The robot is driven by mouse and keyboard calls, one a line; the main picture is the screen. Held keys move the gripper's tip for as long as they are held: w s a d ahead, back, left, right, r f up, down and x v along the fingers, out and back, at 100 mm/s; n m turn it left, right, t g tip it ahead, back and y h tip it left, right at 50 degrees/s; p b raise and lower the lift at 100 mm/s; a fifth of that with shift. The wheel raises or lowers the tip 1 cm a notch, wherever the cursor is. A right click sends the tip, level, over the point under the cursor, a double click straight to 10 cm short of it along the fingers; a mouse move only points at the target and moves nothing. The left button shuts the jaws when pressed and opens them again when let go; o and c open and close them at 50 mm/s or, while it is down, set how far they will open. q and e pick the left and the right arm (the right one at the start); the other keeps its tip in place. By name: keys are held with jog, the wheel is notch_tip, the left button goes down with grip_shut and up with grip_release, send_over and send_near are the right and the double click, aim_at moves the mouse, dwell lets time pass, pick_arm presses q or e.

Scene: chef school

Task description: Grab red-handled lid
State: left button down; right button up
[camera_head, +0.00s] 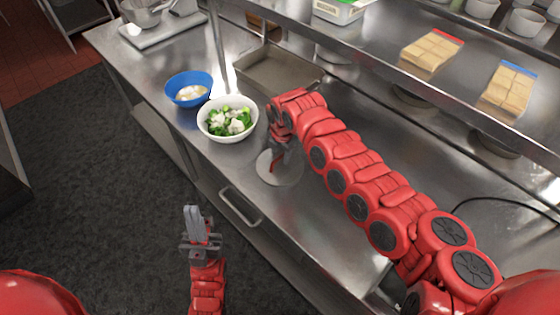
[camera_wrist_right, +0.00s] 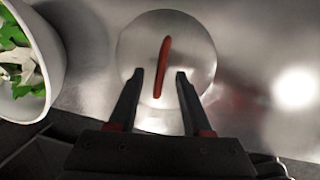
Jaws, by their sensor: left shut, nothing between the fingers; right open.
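The lid (camera_head: 288,174) is a round silver metal disc lying flat on the steel counter. In the right wrist view the lid (camera_wrist_right: 200,42) shows a narrow red handle (camera_wrist_right: 162,66) across its middle. My right gripper (camera_wrist_right: 161,80) is open, with its two dark fingers on either side of the handle's lower part. In the head view the right gripper (camera_head: 278,163) is over the lid and hides part of it. I cannot tell whether the fingers touch the lid. My left gripper (camera_head: 194,212) is shut and empty over the floor, in front of the counter.
A white bowl of greens (camera_head: 228,119) stands just left of the lid and also shows in the right wrist view (camera_wrist_right: 52,60). A blue bowl (camera_head: 189,88) and a metal tray (camera_head: 278,77) are behind. A steel shelf (camera_head: 385,62) overhangs the counter's back.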

aim_at(280, 162)
jog(key=shift+w+f, duration=0.2)
jog(key=shift+f, duration=1.1)
jog(key=shift+c, duration=0.2)
grip_shut()
